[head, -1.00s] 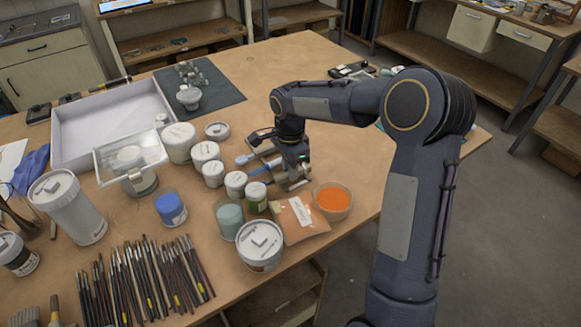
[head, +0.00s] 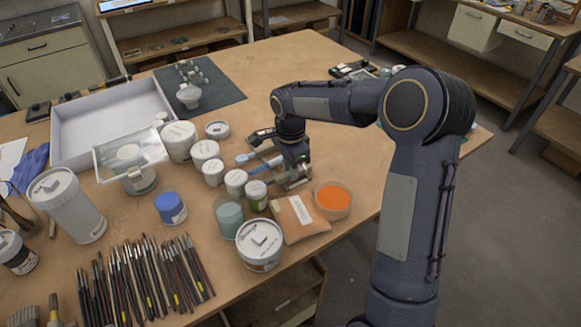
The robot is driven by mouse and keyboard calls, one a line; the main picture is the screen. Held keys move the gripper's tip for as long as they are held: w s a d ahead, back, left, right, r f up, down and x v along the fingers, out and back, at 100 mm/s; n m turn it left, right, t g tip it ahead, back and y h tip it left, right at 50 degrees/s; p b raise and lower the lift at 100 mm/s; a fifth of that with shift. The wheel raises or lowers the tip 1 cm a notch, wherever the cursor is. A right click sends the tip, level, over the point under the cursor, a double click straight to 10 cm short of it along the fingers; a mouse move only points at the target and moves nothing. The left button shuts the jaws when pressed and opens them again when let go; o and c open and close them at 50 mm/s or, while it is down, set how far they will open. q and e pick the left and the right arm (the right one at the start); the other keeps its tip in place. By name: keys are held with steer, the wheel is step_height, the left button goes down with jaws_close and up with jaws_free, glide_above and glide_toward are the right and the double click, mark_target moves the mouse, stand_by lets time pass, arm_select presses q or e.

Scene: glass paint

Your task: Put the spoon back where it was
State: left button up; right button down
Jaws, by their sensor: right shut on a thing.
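My right gripper (head: 268,162) reaches in from the right and is low over the table, just right of a row of white-lidded jars. It is shut on what looks like the spoon (head: 243,158), a thin light-blue piece that sticks out to the left of the fingers toward the jars. Most of the spoon is hidden by the gripper, and I cannot tell whether it touches the table. My left gripper is not in view.
White-lidded jars (head: 206,152) crowd the left of my gripper. An orange tub (head: 333,199) and a brown packet (head: 299,217) lie in front of it. A white tray (head: 72,121), a blue jar (head: 171,208) and several brushes (head: 150,275) are further left.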

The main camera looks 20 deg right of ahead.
steer(key=c, duration=1.2)
jaws_free()
step_height(320, 180, up, 8)
steer(key=shift+f+b, duration=0.15)
steer(key=shift+b, duration=0.25)
steer(key=shift+s+d+r, duration=0.1)
steer(key=shift+s+r, duration=0.2)
steer(key=s+r+n+t+y, duration=0.3)
steer(key=s+n, duration=0.5)
steer(key=s, duration=0.7)
steer(key=s+a+f+n+t, duration=0.1)
steer(key=s+a+f+n, duration=0.1)
steer(key=s, duration=0.4)
steer(key=s+a+f+n+t, duration=0.1)
steer(key=s+a+n, duration=0.1)
steer(key=s+n, duration=0.3)
steer(key=shift+s+a+f+t+y, duration=0.15)
steer(key=shift+s+f+t+y, duration=0.2)
steer(key=shift+s, duration=0.25)
